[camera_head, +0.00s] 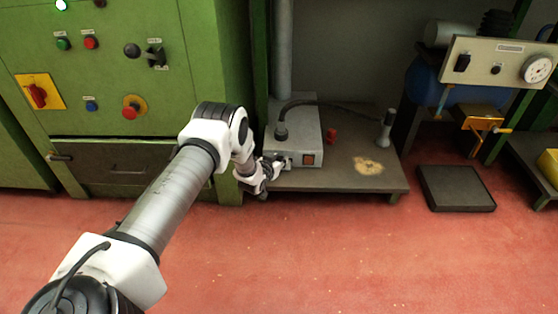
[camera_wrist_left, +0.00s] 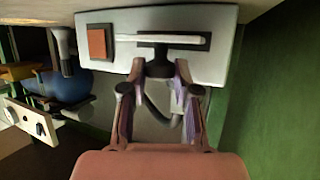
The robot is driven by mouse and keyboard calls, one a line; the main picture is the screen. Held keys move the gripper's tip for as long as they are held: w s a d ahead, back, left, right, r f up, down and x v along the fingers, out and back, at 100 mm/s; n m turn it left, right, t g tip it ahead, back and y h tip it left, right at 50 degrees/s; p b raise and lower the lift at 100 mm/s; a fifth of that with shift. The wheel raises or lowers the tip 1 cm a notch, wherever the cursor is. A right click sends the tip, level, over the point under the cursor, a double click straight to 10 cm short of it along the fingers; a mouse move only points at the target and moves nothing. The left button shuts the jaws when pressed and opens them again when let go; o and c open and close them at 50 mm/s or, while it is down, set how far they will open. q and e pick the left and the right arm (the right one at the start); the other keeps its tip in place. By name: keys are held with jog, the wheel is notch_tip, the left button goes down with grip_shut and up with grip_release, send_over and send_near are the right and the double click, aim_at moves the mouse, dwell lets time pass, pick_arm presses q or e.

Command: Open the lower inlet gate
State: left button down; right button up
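My left gripper (camera_head: 272,170) is at the front of a grey box (camera_head: 302,130) on the low shelf. In the left wrist view the box's pale front face (camera_wrist_left: 210,66) has a dark slot with a light bar and a black knob (camera_wrist_left: 159,64). My left gripper (camera_wrist_left: 160,72) has its fingers apart, one on each side of the knob; I cannot tell if they touch it. A dark lower panel (camera_head: 115,165) with a handle at its left is on the green cabinet and looks closed. No gate is labelled legibly. My right gripper is not in view.
An orange switch (camera_head: 308,159) is beside the slot. The green cabinet (camera_head: 130,85) stands left of the shelf (camera_head: 345,172). A red object (camera_head: 332,136) and a grey nozzle (camera_head: 386,128) stand on the shelf.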

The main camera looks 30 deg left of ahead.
pick_arm(q)
jog(key=shift+s+d+r+p, duration=0.1)
jog(key=shift+s+p, duration=0.05)
jog(key=shift+p, duration=0.15)
jog(key=s+p, duration=0.1)
jog(key=s+d+p, duration=0.1)
jog(key=p, duration=0.1)
jog(key=s+d+p, duration=0.1)
jog(key=s, duration=0.1)
jog(key=shift+d, duration=0.25)
jog(key=shift+s, duration=0.1)
jog(key=c, duration=0.9)
grip_release()
jog(key=v, duration=1.2)
